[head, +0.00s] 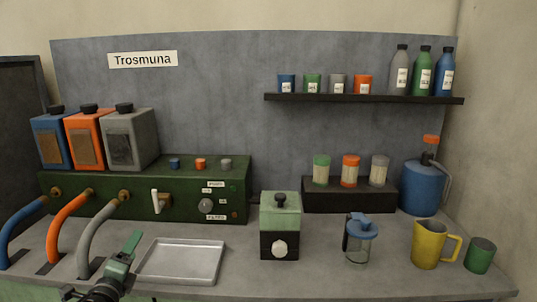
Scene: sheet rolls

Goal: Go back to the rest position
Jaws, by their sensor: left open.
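My left gripper (124,256) is at the bottom left of the head view, with a green finger pointing up and away. It is open, and nothing shows between its fingers. It appears just left of a shallow metal tray (181,283), in front of the grey hose (93,232). Part of it is cut off by the bottom edge of the picture. My right gripper is not in the view.
A green machine (225,180) with blue, orange and grey hoses stands at the left. A small green grinder (280,218), a blue-lidded jar (359,243), a yellow jug (427,247) and a green cup (480,256) stand rightward. A dark shelf (362,98) holds cups and bottles.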

